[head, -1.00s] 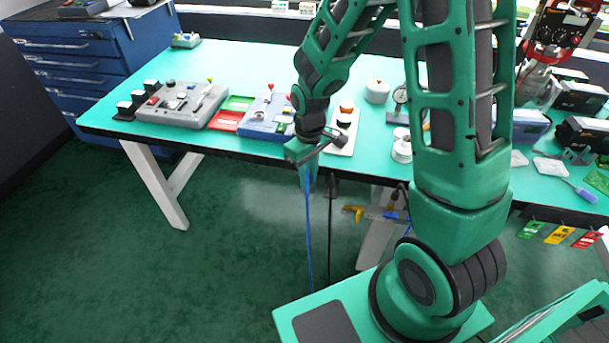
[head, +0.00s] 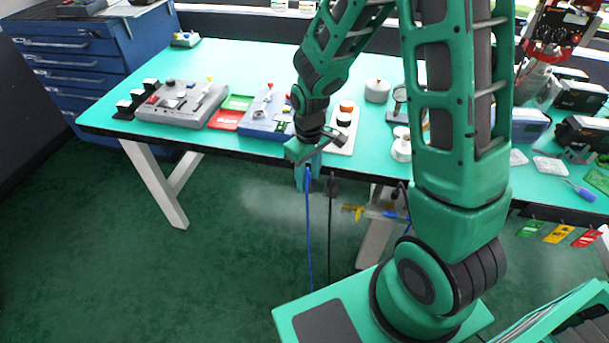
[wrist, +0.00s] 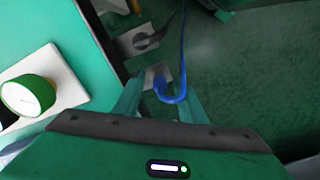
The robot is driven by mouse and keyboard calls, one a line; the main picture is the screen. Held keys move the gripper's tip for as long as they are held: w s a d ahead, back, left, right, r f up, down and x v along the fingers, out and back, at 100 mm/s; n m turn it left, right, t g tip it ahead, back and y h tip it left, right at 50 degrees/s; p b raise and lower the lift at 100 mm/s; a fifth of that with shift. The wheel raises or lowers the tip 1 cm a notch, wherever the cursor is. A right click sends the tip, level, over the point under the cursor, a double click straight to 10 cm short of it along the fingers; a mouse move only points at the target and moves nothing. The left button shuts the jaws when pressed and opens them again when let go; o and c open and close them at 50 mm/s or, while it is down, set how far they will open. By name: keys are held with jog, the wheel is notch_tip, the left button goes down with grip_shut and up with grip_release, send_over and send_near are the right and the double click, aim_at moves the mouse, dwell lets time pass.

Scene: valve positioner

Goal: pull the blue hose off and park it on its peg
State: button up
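The blue hose (head: 309,230) hangs from my gripper's height at the table's front edge down toward the floor. In the wrist view the blue hose (wrist: 183,55) bends in a hook between my fingers, its upper end against a small pale plate (wrist: 152,73). I cannot tell whether it sits on a peg there. My gripper (head: 307,182) is just in front of the table edge; in the wrist view my gripper (wrist: 160,98) has its fingers apart, on either side of the hose, with gaps showing. The peg itself is not clearly visible.
A dark hose (head: 330,225) hangs close to the right. A yellow-and-blue fitting (head: 370,212) is further right below the edge. On the green table (head: 235,65) stand a blue device (head: 268,118), a grey device (head: 180,103) and a white plate with an orange button (head: 345,125).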

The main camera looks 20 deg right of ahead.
notch_tip(320, 180, up, 11)
jog(key=shift+f, duration=0.15)
dwell(0.5)
jog(key=s+d+r+m, duration=0.65)
jog(key=s+d, duration=0.35)
jog(key=d, duration=0.2)
jog(key=s+d+r+m, duration=0.1)
jog(key=s+d+m, duration=0.1)
jog(key=s, duration=0.4)
jog(key=s+d+r+m, duration=0.1)
jog(key=s+d+m, duration=0.1)
jog(key=s, duration=0.5)
jog(key=shift+d+r+m, duration=0.35)
jog(key=shift+s, duration=0.1)
jog(key=shift+w+f, duration=0.25)
jog(key=shift+w, duration=0.4)
